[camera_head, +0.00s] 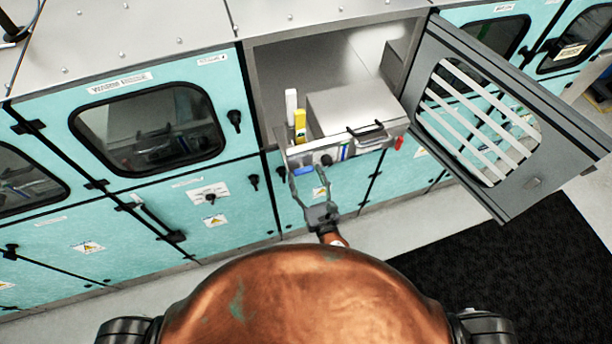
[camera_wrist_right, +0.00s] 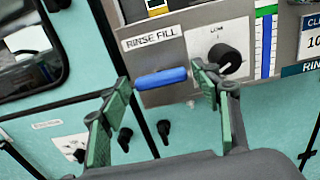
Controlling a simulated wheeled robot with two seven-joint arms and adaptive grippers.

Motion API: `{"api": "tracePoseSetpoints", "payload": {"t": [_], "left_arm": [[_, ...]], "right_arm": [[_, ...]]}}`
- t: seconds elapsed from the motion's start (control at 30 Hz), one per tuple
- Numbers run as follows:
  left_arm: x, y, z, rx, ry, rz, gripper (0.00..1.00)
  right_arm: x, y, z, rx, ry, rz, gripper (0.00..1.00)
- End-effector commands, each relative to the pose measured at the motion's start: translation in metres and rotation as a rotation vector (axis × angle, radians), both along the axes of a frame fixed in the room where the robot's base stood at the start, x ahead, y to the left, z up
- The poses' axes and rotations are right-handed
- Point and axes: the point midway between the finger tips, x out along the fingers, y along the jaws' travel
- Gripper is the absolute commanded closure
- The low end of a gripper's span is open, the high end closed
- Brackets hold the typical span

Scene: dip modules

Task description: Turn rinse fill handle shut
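The rinse fill handle is a blue bar (camera_wrist_right: 161,78), lying nearly level under a "RINSE FILL" label (camera_wrist_right: 152,38) on a grey panel. In the head view it is a small blue patch (camera_head: 303,171) on the front of the open module. My right gripper (camera_head: 307,180) is open in front of it. In the right wrist view the green-padded fingers (camera_wrist_right: 160,88) stand either side of the handle, with nothing held between them. I cannot tell whether a finger touches the handle. My left gripper is not in view.
A black knob (camera_wrist_right: 224,58) sits right of the handle, close to the right finger. A grey windowed door (camera_head: 530,135) stands open at the right. A lidded metal box (camera_head: 345,105) and a yellow piece (camera_head: 300,125) are above. Teal cabinets (camera_head: 60,245) line the left.

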Motion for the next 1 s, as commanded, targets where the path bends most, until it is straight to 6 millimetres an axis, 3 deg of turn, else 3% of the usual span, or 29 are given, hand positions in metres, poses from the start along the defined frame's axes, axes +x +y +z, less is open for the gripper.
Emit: {"api": "tracePoseSetpoints", "payload": {"t": [0.47, 0.77, 1.0], "left_arm": [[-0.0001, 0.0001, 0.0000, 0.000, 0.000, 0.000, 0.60], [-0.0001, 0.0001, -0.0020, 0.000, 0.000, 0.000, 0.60], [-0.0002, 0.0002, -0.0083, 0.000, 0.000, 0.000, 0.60]], "right_arm": [[-0.0002, -0.0003, -0.0002, 0.000, 0.000, 0.000, 0.77], [-0.0002, -0.0003, -0.0008, 0.038, 0.013, 0.000, 0.77], [-0.0002, -0.0006, -0.0019, 0.170, 0.056, 0.000, 0.77]]}}
